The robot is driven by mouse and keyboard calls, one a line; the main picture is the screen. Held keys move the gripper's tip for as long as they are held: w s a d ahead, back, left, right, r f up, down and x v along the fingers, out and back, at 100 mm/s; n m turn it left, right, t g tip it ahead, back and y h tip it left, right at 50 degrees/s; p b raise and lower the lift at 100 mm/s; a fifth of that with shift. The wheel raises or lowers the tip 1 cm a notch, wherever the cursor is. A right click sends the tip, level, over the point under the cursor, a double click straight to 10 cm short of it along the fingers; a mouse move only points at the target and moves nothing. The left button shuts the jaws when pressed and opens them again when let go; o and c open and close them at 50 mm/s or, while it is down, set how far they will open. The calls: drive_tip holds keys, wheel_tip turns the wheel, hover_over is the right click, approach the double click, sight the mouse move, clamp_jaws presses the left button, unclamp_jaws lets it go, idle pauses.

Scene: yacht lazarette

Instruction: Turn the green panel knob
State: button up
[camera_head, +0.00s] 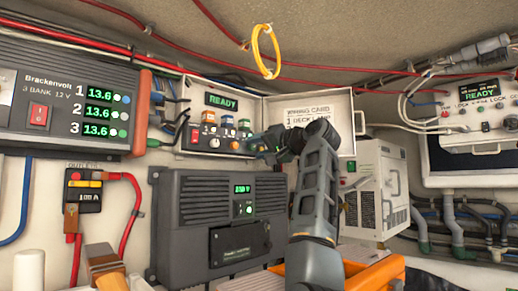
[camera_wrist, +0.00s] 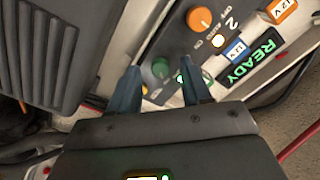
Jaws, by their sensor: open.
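The green panel knob (camera_wrist: 160,68) shows in the wrist view on a dark panel face. It lies between the two fingertips of my gripper (camera_wrist: 159,64), which is open, with a finger on either side. I cannot tell whether either finger touches the knob. In the head view my gripper (camera_head: 264,143) is at the right end of the small control panel (camera_head: 210,152), in front of its knobs. The green knob is hard to make out there, partly hidden by the gripper.
An orange knob (camera_wrist: 203,19) and a READY display (camera_wrist: 250,62) are close by. The box's open lid (camera_head: 325,103) stands right behind my arm. A dark ribbed unit (camera_head: 190,235) is below. A yellow loop (camera_head: 266,50) hangs above.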

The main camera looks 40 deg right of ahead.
drive_tip(key=s+b, duration=0.2)
drive_tip(key=s, duration=0.5)
drive_tip(key=shift+s+d, duration=0.15)
drive_tip(key=shift+s, duration=0.2)
drive_tip(key=shift+s, duration=0.1)
